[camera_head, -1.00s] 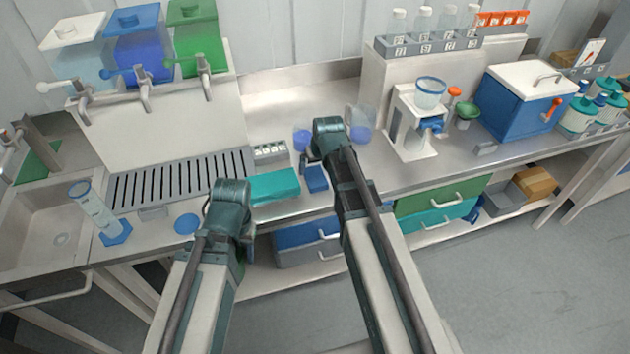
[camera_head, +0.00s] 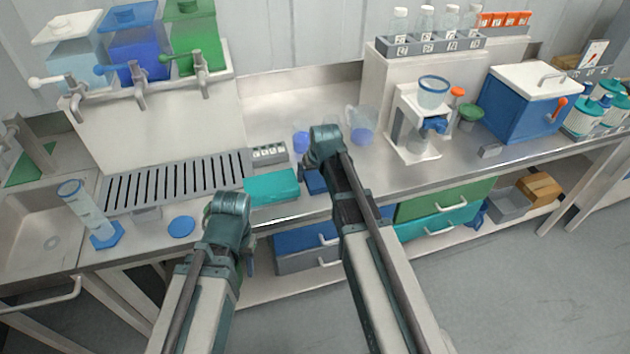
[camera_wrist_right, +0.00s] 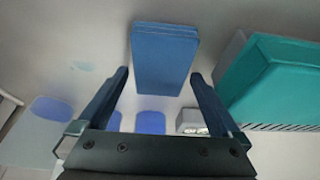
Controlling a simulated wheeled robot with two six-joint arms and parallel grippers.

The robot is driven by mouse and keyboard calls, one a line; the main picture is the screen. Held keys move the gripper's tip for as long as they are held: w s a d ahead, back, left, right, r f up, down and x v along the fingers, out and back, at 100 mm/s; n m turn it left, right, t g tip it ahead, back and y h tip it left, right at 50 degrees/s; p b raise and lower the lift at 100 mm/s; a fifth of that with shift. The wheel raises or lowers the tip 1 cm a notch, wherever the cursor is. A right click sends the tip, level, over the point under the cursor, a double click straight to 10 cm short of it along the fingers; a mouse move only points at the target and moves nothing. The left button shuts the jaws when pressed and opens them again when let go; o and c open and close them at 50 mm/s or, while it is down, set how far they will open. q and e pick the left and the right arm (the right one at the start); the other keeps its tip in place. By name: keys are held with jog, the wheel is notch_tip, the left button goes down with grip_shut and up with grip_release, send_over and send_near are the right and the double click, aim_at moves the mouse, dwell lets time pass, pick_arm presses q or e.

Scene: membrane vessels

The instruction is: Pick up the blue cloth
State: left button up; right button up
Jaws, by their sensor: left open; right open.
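The blue cloth (camera_head: 314,183) is a flat, folded rectangle on the steel counter, right of a teal block (camera_head: 272,187). My right arm partly hides it in the head view. In the right wrist view the blue cloth (camera_wrist_right: 165,55) lies ahead, with its lower end between the fingers. My right gripper (camera_wrist_right: 160,77) is open and empty, its two fingers spread to either side of that end. I cannot tell its exact height above the cloth. My left gripper (camera_head: 229,207) is near the counter's front edge, left of the cloth; its fingers are mostly hidden.
The teal block (camera_wrist_right: 275,75) is close to the right finger in the wrist view. A beaker with blue contents (camera_head: 362,130) and a small grey rack (camera_head: 268,153) stand behind. A blue disc (camera_head: 181,227) lies left. Drawers (camera_head: 310,240) sit below the counter.

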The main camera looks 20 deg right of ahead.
aim_at(315, 176)
jog(key=shift+f, duration=0.2)
jog(key=c, duration=1.4)
jog(key=shift+r, duration=0.15)
notch_tip(315, 176, up, 10)
jog(key=p, duration=1)
jog(key=shift+r, duration=0.1)
